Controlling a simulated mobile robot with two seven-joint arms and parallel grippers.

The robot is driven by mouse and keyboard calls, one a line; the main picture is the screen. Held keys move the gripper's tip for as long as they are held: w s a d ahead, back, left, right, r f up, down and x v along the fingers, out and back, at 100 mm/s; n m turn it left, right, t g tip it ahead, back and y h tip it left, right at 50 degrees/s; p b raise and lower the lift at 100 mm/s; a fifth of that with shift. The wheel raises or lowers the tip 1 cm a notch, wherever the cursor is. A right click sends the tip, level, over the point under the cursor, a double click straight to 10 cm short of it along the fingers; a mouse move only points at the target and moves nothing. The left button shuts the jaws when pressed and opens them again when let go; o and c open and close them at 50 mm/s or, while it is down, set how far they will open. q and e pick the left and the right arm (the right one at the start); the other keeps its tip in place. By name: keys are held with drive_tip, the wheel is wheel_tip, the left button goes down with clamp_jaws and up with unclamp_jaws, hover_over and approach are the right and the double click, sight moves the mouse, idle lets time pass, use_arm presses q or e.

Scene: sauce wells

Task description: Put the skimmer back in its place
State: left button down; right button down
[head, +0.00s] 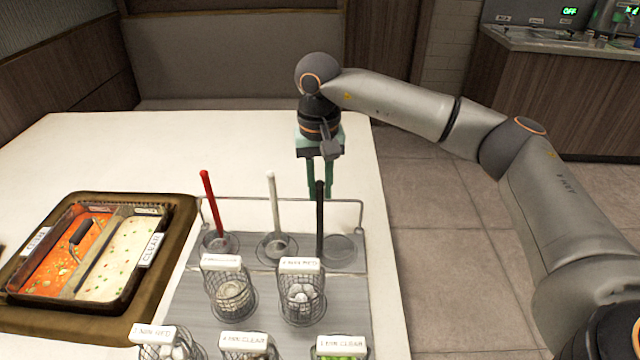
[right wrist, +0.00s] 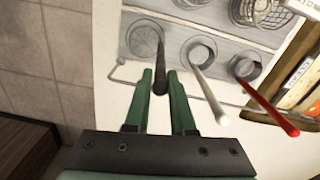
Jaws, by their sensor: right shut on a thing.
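The skimmer (head: 320,215), with a long black handle, stands nearly upright at the right-hand well of the rack (head: 185,310). The skimmer also shows in the right wrist view (right wrist: 146,42), against the ring of that well. Its head is not clear, and I cannot tell whether it rests in the well or hangs just above it. My right gripper (head: 320,192) points down with its green fingers shut on the top of the black handle; the fingers also show in the right wrist view (right wrist: 161,85). My left gripper is not in view.
A red-handled utensil (head: 210,200) and a white-handled one (head: 273,200) stand in the wells to the left. Labelled wire baskets (head: 232,295) fill the rack's front. A two-part broth pot (head: 85,255) sits at left. The white table (head: 130,150) is clear behind.

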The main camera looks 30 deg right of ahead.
drive_tip(key=shift+f, duration=0.4)
idle(0.5)
unclamp_jaws()
idle(0.6)
drive_tip(key=shift+r, duration=0.1)
idle(0.3)
drive_tip(key=shift+r+p, duration=1.15)
drive_tip(key=shift+r, duration=0.35)
